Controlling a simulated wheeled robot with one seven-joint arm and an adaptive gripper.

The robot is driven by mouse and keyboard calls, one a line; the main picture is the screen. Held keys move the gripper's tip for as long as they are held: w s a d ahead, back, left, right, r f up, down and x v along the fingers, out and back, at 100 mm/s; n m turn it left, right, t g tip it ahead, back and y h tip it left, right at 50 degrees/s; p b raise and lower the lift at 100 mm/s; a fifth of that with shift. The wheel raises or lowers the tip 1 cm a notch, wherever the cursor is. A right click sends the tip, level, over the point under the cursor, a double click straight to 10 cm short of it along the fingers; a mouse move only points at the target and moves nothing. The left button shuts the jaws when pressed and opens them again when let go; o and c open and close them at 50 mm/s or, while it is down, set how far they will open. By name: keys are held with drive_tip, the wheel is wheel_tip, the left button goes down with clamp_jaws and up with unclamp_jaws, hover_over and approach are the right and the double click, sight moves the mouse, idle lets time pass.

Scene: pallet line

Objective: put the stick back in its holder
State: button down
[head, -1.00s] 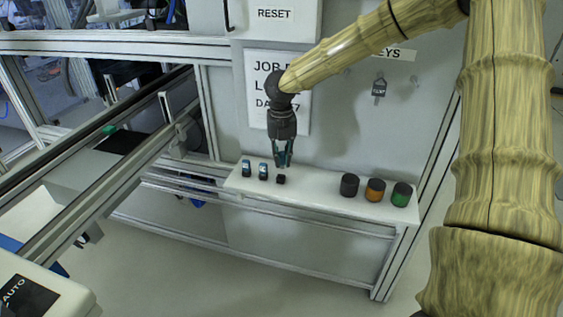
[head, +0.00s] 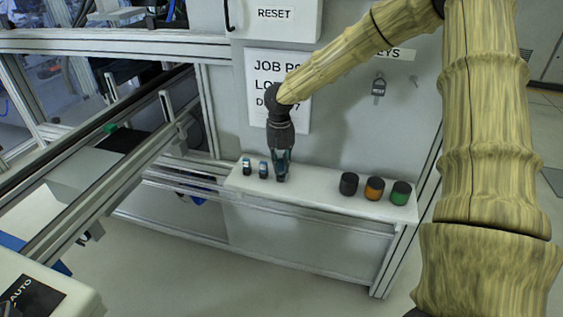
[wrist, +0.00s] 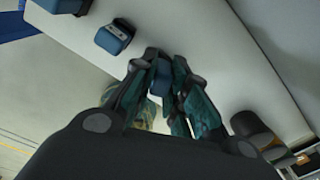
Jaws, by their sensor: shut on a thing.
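My gripper (head: 281,174) is shut on a small blue stick (wrist: 160,80) in the wrist view. Its fingers point down at the white shelf, at the right end of a row of small holders. The dark holder (head: 281,180) under the fingertips is mostly covered by them. I cannot tell how far the stick sits in it. Two similar holders with blue pieces in them, a left one (head: 246,167) and a middle one (head: 263,170), stand to the left. The middle one also shows in the wrist view (wrist: 115,36).
The white shelf (head: 318,193) runs along the grey panel wall. A black canister (head: 349,184), an orange one (head: 374,189) and a green one (head: 400,193) stand on its right part. Shelf space between my gripper and the black canister is clear. A rail frame (head: 110,185) is at left.

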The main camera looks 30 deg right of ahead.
sight(281, 160)
drive_tip(key=shift+f, duration=0.1)
drive_tip(key=c, duration=1.4)
unclamp_jaws()
drive_tip(key=shift+r+b, duration=0.55)
drive_tip(key=shift+r, duration=3.55)
